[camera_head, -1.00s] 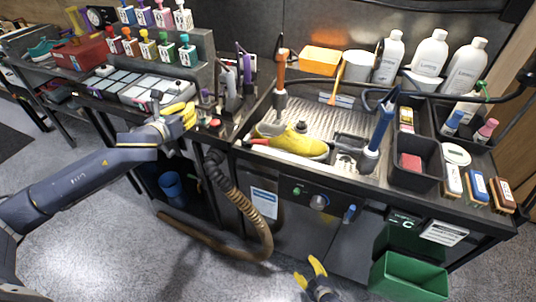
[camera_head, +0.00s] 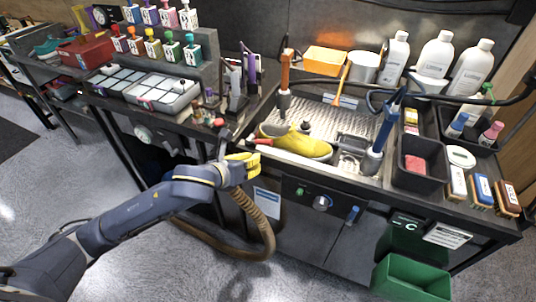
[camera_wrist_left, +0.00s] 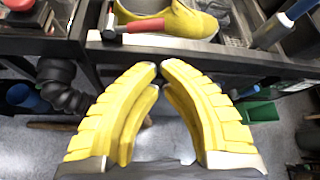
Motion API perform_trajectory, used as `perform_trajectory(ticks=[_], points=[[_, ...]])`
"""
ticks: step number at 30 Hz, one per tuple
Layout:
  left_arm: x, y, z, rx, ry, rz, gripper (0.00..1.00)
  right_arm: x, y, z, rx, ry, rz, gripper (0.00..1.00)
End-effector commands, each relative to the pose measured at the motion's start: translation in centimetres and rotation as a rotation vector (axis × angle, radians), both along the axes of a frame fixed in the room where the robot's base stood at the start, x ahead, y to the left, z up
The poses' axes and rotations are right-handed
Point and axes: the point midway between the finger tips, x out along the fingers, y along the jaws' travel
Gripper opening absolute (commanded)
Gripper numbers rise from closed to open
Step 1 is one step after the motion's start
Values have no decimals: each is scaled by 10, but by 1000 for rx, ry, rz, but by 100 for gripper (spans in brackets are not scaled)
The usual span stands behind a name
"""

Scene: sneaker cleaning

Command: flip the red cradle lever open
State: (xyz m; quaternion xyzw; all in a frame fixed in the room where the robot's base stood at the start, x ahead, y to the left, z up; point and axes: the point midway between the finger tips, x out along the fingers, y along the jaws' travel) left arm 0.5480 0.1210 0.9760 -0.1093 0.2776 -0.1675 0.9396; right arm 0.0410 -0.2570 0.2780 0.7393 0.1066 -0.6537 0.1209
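The red cradle lever (camera_head: 263,141) lies low along the left front of the yellow sneaker (camera_head: 300,145), at the sink's front edge. In the left wrist view, the red lever (camera_wrist_left: 143,25) lies level ahead of the fingers, with a dark joint at its left end, and the sneaker (camera_wrist_left: 185,20) is behind it. My left gripper (camera_head: 242,163) is in front of the counter edge, below and left of the lever, not touching it. In the wrist view its yellow fingertips (camera_wrist_left: 159,68) nearly meet, with nothing between them. My right gripper is out of view.
The counter's front rim (camera_wrist_left: 225,52) lies between my fingers and the lever. A blue-handled tool (camera_head: 382,135) stands right of the sneaker and an orange-handled one (camera_head: 285,75) behind it. A brown hose (camera_head: 255,220) hangs below. A green bin (camera_head: 410,278) is at lower right.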

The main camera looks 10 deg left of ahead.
Motion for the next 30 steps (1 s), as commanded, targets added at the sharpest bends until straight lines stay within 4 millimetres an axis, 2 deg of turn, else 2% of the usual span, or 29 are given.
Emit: perform_trajectory(ticks=[14, 30], points=[[6, -3, -4, -1, 0, 0, 0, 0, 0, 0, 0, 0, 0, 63], [64, -31, -39, -1, 2, 1, 0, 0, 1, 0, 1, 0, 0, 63]])
